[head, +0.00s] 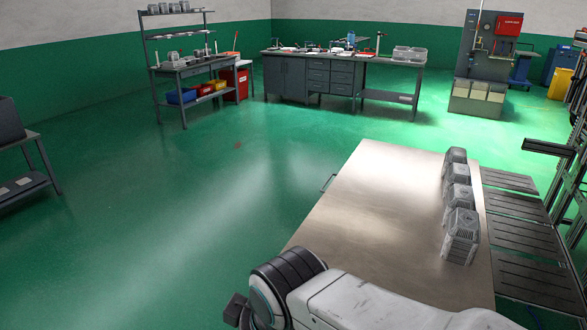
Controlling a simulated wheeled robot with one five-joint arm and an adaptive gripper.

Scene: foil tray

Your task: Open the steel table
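The steel table (385,215) fills the right centre of the head view, with a bare, shiny brushed top. A small dark handle (327,183) sticks out from its left side. Below the top, that side is hidden from this angle, so I cannot tell whether a drawer there is open or shut. My white arm, with a black ribbed joint, crosses the bottom of the view and covers the table's near left corner. The fingers of my gripper do not show in this view.
Several grey metal housings (461,236) stand in a row along the table's right side. Dark slatted panels (522,237) lie right of it. A workbench (345,75) and a shelf bench (188,68) stand at the back. The green floor left of the table is clear.

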